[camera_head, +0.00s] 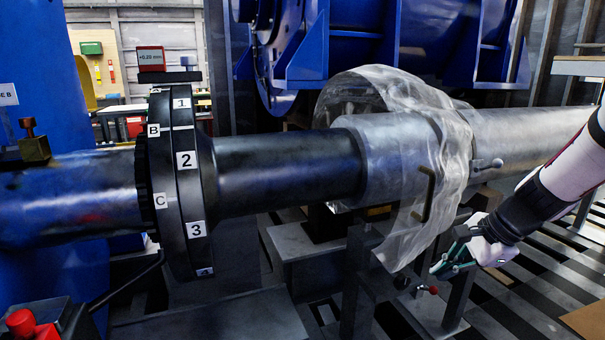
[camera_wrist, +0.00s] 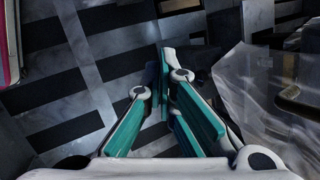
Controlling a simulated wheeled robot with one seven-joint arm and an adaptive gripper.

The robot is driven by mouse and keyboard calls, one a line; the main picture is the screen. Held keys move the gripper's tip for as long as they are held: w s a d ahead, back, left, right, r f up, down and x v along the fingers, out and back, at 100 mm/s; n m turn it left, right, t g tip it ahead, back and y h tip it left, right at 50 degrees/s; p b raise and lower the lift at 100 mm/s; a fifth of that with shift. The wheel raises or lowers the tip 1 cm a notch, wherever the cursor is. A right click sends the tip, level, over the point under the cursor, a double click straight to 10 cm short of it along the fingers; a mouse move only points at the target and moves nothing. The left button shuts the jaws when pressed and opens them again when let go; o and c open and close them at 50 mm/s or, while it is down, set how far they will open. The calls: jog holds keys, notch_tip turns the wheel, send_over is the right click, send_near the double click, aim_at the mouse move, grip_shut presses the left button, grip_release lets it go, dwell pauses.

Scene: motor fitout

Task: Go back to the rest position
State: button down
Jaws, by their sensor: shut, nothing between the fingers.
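My gripper (camera_head: 447,268) is at the right in the head view, to the right of and below the clear, crumpled cover around the shaft. In the wrist view my gripper (camera_wrist: 166,62) points at the dark and light striped floor. Its teal-padded fingers meet at the tips and hold nothing. My white and black arm comes in from the right edge.
The clear cover (camera_head: 398,238) has a dark handle and hangs close beside my gripper. A large shaft (camera_head: 290,168) with a numbered coupling (camera_head: 207,160) crosses the view. A red-knobbed valve (camera_head: 430,290) sits below my gripper. Open floor lies at lower right.

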jog(key=s+a+r+n+g, duration=0.1)
jog(key=s+a+r+n, duration=0.2)
jog(key=s, duration=0.2)
jog(key=s+a+r+n+g+h, duration=0.1)
jog(key=s+a+r+n, duration=0.1)
jog(key=s+a+n, duration=0.3)
jog(key=s+a+r+n, duration=0.1)
jog(key=s+a+r, duration=0.15)
jog(key=s, duration=0.35)
jog(key=s+d+n+g+h, duration=0.1)
jog(key=s+n+h, duration=0.4)
jog(key=s, duration=1.3)
notch_tip(320, 180, up, 20)
jog(key=n+t+y+p, duration=0.1)
jog(key=n+t+p, duration=0.1)
jog(key=p, duration=1.6)
jog(key=shift+w+a+f+t+y, duration=0.2)
jog(key=shift+w+t+y, duration=0.1)
jog(key=shift+t+y, duration=0.15)
